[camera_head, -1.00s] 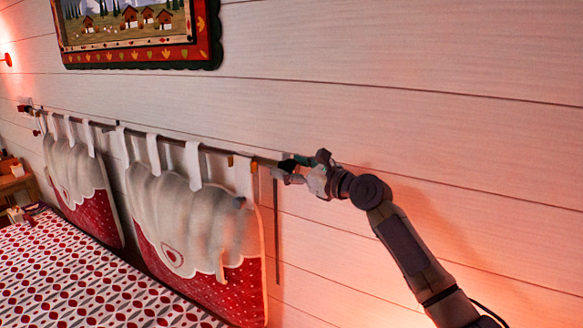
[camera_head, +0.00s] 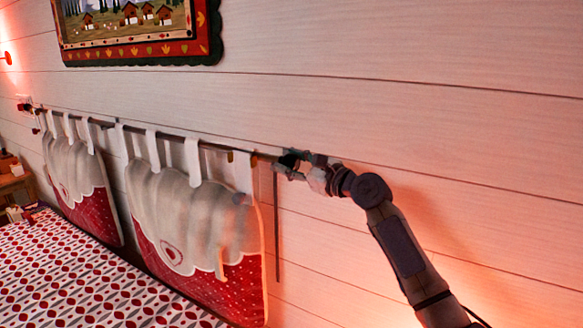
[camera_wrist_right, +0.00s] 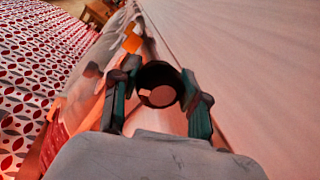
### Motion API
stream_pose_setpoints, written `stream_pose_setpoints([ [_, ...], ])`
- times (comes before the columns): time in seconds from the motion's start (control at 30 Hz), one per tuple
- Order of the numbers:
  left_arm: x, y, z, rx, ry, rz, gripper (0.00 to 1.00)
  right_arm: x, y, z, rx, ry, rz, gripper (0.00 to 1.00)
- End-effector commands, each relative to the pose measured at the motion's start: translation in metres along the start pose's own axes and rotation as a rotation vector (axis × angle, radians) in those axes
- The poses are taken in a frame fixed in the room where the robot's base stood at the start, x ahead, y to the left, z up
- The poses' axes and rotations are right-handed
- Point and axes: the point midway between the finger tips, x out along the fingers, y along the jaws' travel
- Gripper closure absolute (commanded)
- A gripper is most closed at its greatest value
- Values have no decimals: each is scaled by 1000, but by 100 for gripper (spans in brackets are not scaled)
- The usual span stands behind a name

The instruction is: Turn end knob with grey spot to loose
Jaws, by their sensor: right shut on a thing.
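The end knob (camera_wrist_right: 158,84) is a dark round cap with a reddish-brown end face in the right wrist view. A small pale spot (camera_wrist_right: 145,92) shows on the left part of that face. The knob sits at the near end of the rod (camera_head: 140,131) along the wall. My right gripper (camera_wrist_right: 158,92) has one finger on each side of the knob and is shut on it. In the head view my right gripper (camera_head: 288,163) is at the rod's right end, and its fingers mostly hide the knob. My left gripper is out of view.
Two red and cream cushions (camera_head: 188,215) hang by loops from the rod, left of my gripper. A patterned bed (camera_head: 75,275) lies below. A framed picture (camera_head: 140,30) hangs above. The wall (camera_head: 430,90) to the right is bare.

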Motion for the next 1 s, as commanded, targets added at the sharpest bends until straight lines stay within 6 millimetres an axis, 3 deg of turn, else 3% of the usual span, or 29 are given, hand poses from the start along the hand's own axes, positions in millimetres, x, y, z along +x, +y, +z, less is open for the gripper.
stream_pose_setpoints([
  [0.4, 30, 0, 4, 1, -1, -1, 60, 0, 2, -3, -252, -52, -7, 90],
  [1.0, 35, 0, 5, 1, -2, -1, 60, 0, 2, -2, -321, -64, -7, 90],
])
